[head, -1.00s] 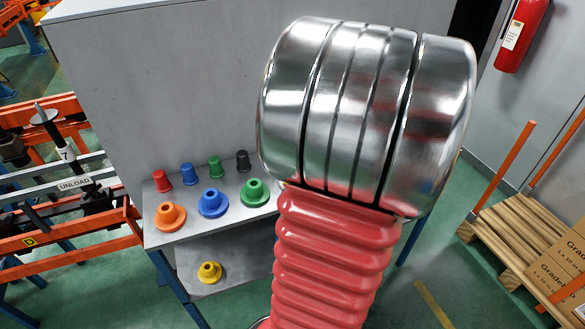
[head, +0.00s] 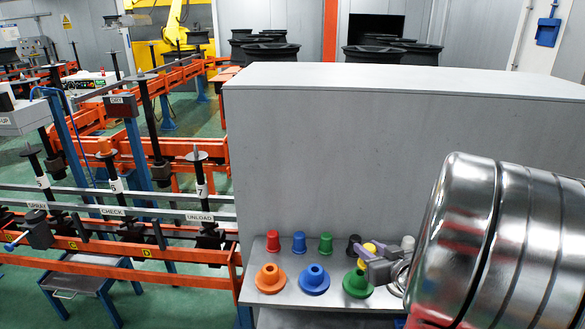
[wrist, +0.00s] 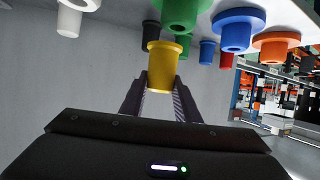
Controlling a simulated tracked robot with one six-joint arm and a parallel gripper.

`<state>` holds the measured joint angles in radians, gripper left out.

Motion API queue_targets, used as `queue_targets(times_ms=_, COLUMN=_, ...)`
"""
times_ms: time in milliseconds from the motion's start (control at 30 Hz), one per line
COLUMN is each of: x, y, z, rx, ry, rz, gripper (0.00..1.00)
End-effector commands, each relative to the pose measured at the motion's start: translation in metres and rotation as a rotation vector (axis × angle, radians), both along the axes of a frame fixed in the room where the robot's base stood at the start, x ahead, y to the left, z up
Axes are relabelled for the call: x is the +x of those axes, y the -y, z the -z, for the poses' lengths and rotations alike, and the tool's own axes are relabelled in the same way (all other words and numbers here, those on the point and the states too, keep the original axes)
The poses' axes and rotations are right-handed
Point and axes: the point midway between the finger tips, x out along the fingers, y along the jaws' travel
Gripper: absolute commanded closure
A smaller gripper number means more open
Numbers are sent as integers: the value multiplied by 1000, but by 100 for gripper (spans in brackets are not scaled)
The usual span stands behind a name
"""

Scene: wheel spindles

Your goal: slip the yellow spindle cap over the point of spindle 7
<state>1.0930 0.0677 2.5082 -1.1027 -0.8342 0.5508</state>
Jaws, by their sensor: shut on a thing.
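The yellow spindle cap (wrist: 163,68) is held between my gripper's two fingers (wrist: 161,92) in the wrist view. In the head view my gripper (head: 380,266) is at the lower right, shut on the yellow cap (head: 369,249), above the cap shelf. Spindle 7 (head: 203,206) stands left of the grey cabinet, at the UNLOAD label, with a dark disc below its bare, upright point (head: 196,150). The cap is well to the right of spindle 7 and apart from it.
The shelf (head: 262,302) bears flanged orange (head: 270,278), blue (head: 314,280) and green caps (head: 357,283), with small caps behind. The tall grey cabinet (head: 300,150) stands behind the shelf. Spindles 6 (head: 115,190) and 5 (head: 42,185) stand left of spindle 7 along orange rails.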

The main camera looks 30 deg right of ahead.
Motion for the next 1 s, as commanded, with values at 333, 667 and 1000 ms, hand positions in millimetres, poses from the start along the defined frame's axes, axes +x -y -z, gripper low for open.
queue_targets(times_ms=333, x=72, y=-46, z=-4, rx=1, ry=0, rz=-58, gripper=93)
queue_targets(times_ms=667, x=129, y=-104, z=-3, rx=1, ry=0, rz=-110, gripper=93)
queue_targets(times_ms=1000, x=175, y=-178, z=2, rx=2, ry=-1, rz=-169, gripper=93)
